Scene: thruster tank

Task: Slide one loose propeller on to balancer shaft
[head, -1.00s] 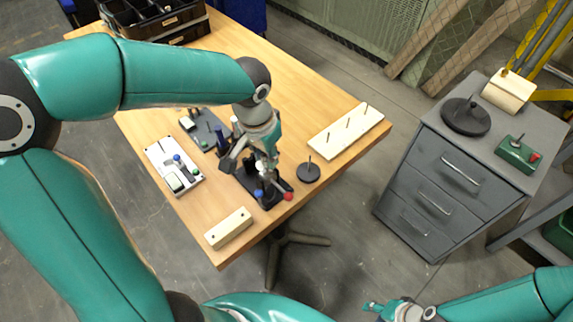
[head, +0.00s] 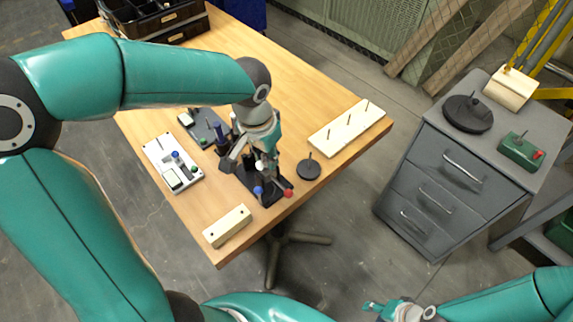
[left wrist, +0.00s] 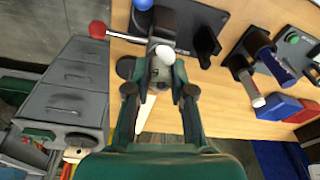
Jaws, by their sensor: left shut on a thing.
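My left gripper (head: 268,172) is over the black fixture (head: 246,180) at the near right part of the table. In the left wrist view its fingers (left wrist: 161,66) close on a small thing with a round white end (left wrist: 165,54). I cannot make out its full shape, nor tell whether it is a propeller. A rod with a red ball (left wrist: 97,29) extends beside the fingertips, and a blue ball (left wrist: 142,4) lies beyond. A black round base with an upright pin (head: 308,168) stands right of the gripper. I cannot tell which pin is the balancer shaft. My right gripper (head: 372,306) is low, away from the table; its jaw state is unclear.
A pale wooden board with thin pegs (head: 335,139) lies at the table's right. A wooden block (head: 228,227) is at the near corner. A white switch panel (head: 157,152) is left. A grey cabinet (head: 420,165) stands apart, carrying a black disc (head: 467,114) and green box (head: 520,150).

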